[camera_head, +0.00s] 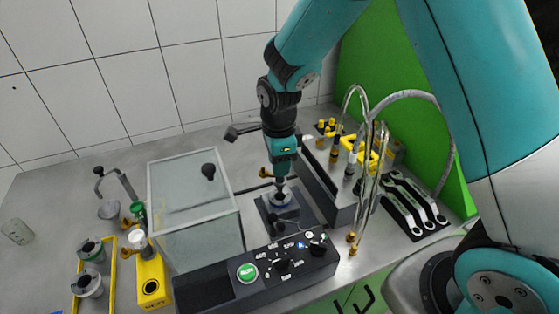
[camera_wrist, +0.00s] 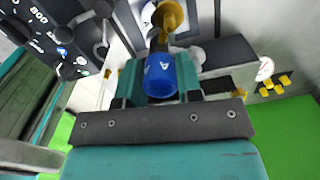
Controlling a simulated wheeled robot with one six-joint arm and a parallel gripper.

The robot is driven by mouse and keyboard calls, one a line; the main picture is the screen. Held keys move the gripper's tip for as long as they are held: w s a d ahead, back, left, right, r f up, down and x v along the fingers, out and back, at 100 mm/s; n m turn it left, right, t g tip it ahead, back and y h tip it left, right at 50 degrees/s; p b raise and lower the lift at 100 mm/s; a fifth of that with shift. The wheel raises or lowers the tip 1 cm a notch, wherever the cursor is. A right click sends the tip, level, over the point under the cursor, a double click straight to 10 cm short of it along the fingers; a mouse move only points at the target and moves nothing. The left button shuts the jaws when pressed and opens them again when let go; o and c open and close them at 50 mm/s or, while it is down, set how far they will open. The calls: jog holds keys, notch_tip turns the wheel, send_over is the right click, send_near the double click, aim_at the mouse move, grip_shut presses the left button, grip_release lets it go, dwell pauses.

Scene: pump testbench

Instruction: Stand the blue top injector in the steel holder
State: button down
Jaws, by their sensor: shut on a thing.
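My gripper (camera_head: 281,172) points down over a dark square plate (camera_head: 300,216) in the middle of the bench. In the wrist view my gripper (camera_wrist: 160,88) is shut on the blue top injector (camera_wrist: 160,75), whose blue cap is marked with white letters. A brass-coloured part (camera_wrist: 169,16) shows beyond the cap. A pale round fitting (camera_head: 281,196) lies on the plate directly below my gripper. I cannot tell whether the injector touches it, or which part is the steel holder.
A glass-walled box (camera_head: 195,195) stands left of my gripper, and a control panel (camera_head: 270,268) in front. Curved metal pipes (camera_head: 366,165) and a rack of wrenches (camera_head: 412,205) are at the right. A yellow block (camera_head: 151,278) and yellow tray (camera_head: 77,270) are at the left.

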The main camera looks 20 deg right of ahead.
aim_at(279, 181)
jog(key=shift+f, duration=0.2)
jog(key=shift+f+b, duration=0.95)
jog(key=shift+f, duration=0.2)
jog(key=shift+f, duration=0.1)
jog(key=shift+f+b, duration=0.55)
jog(key=shift+f, duration=0.2)
jog(key=shift+f+b, duration=0.3)
jog(key=shift+f, duration=0.15)
dwell(0.7)
jog(key=c, duration=0.7)
grip_release()
jog(key=shift+r, duration=0.1)
